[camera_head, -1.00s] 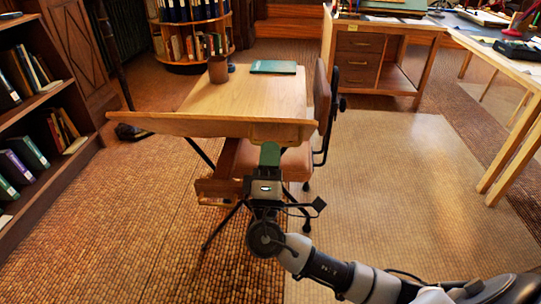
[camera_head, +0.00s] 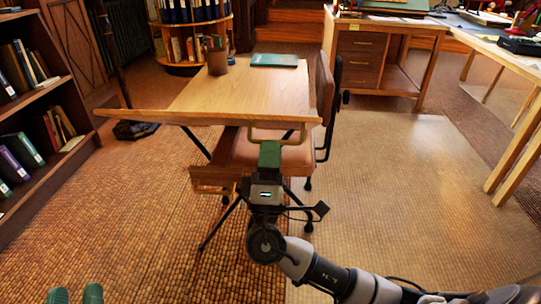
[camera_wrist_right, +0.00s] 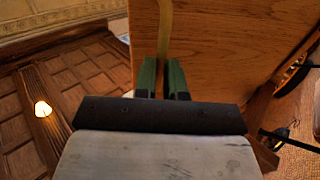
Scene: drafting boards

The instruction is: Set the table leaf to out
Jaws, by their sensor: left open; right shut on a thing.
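The wooden table (camera_head: 235,92) stands ahead in the head view, its front edge (camera_head: 190,117) facing me. A thin handle (camera_head: 252,133) hangs under the right part of that edge. My right gripper (camera_head: 270,147) is at the handle. In the right wrist view, the green fingers (camera_wrist_right: 163,82) are shut on the handle (camera_wrist_right: 165,35), beside a broad wooden panel (camera_wrist_right: 235,45). I cannot tell where the leaf joins the top. My left gripper (camera_head: 76,295) shows only its green fingertips at the bottom left, apart and empty, away from the table.
A cup (camera_head: 217,62) and a green book (camera_head: 274,60) lie on the table top. A chair (camera_head: 325,95) stands at the table's right, its seat under the top. Bookshelves (camera_head: 40,130) line the left. A drawer desk (camera_head: 365,65) stands behind. The floor at front right is clear.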

